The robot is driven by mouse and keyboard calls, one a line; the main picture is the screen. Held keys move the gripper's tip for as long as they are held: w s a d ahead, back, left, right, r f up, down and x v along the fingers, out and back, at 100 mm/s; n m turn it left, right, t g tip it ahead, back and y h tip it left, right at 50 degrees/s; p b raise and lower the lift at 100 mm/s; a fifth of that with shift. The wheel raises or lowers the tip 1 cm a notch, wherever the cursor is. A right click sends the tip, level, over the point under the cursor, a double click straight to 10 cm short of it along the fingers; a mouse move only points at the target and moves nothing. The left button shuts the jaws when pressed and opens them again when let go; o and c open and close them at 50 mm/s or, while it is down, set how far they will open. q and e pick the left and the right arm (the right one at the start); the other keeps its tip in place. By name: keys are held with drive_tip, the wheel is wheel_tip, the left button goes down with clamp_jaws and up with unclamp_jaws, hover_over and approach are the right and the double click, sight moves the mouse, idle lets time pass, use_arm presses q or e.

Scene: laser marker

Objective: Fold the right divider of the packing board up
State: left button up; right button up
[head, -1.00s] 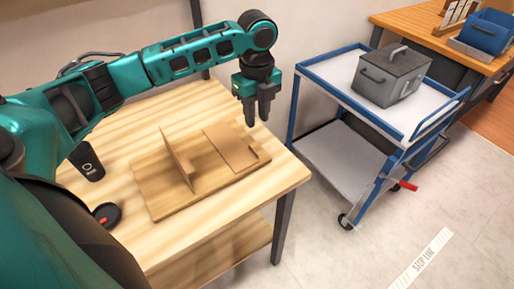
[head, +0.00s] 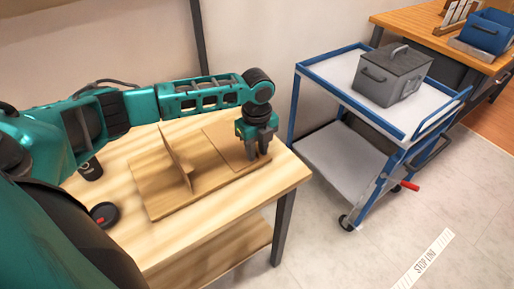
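The packing board (head: 160,203) lies on the wooden table. One divider (head: 177,157) stands upright near the board's middle. The right divider (head: 224,143) lies flat on the board's right part. My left gripper (head: 257,158) points down at the right end of the board, at the outer edge of the flat divider. Its fingers hide that edge, and I cannot tell whether they touch it. The fingers look slightly apart, with nothing visible between them. My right gripper is not in view.
A dark cup (head: 91,170) and a round black item (head: 104,214) with a red mark are on the table's left side. A blue-framed cart (head: 322,75) with a grey lidded box (head: 392,75) stands to the right. Another wooden table (head: 410,24) is behind it.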

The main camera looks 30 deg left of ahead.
use_arm(q)
clamp_jaws()
idle(1.4)
